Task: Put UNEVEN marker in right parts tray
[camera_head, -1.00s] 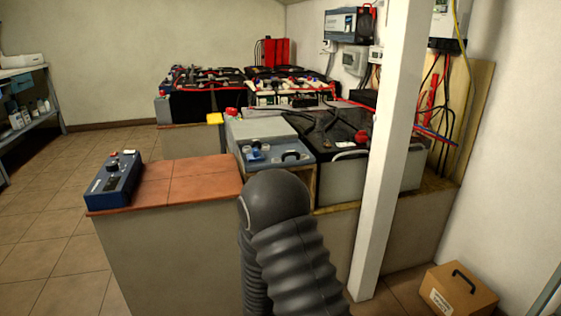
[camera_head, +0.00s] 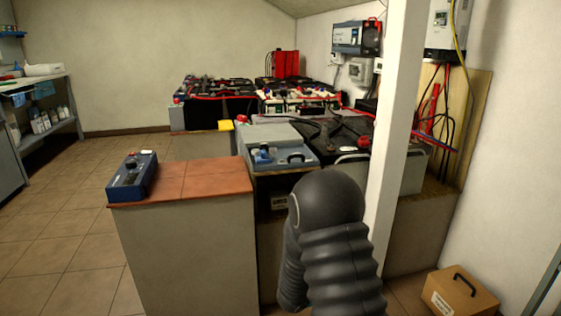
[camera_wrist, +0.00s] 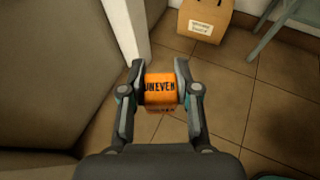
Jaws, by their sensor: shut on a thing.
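My gripper (camera_wrist: 160,92) is shut on the orange UNEVEN marker (camera_wrist: 160,95), seen in the wrist view. The marker is a small orange block with the dark word UNEVEN on its face, and it is held between the two fingertips above the tiled floor. In the head view my dark ribbed arm shows at the lower middle, and the gripper and marker are hidden there. I cannot make out a right parts tray in either view.
A brown counter (camera_head: 190,180) with a blue box (camera_head: 132,177) stands left of my arm. A white post (camera_head: 388,150) stands to the right. A cardboard box (camera_head: 458,295) is on the floor at lower right. Batteries (camera_head: 215,100) fill the back. Tiled floor is clear at left.

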